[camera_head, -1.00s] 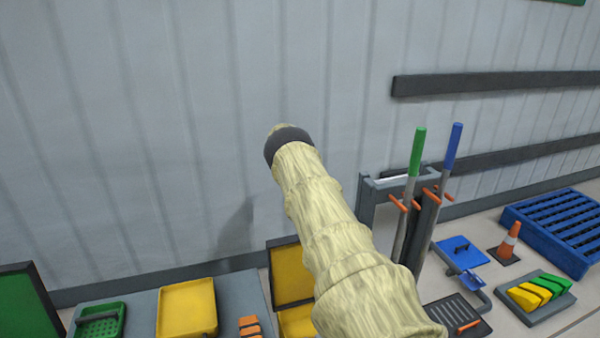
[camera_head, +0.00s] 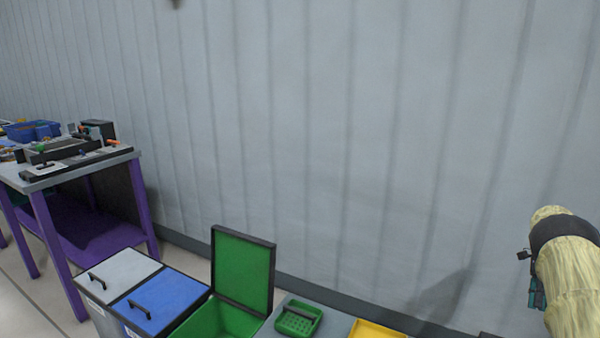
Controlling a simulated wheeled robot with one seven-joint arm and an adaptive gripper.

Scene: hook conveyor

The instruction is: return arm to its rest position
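My arm, in a pale yellowish sleeve with a dark band, shows at the right edge of the head view. It is raised in front of the grey wall. A small dark part with a teal patch, seemingly my gripper (camera_head: 535,285), shows at the arm's left side. It is mostly hidden behind the sleeve, so its fingers cannot be made out. Nothing held is visible.
A purple-legged workbench (camera_head: 140,205) with equipment stands at left. Grey and blue lidded bins (camera_head: 165,298) and an open green bin (camera_head: 243,270) are at the bottom. A green basket (camera_head: 298,318) and yellow tray (camera_head: 375,330) lie right of them. The wall (camera_head: 350,120) is bare.

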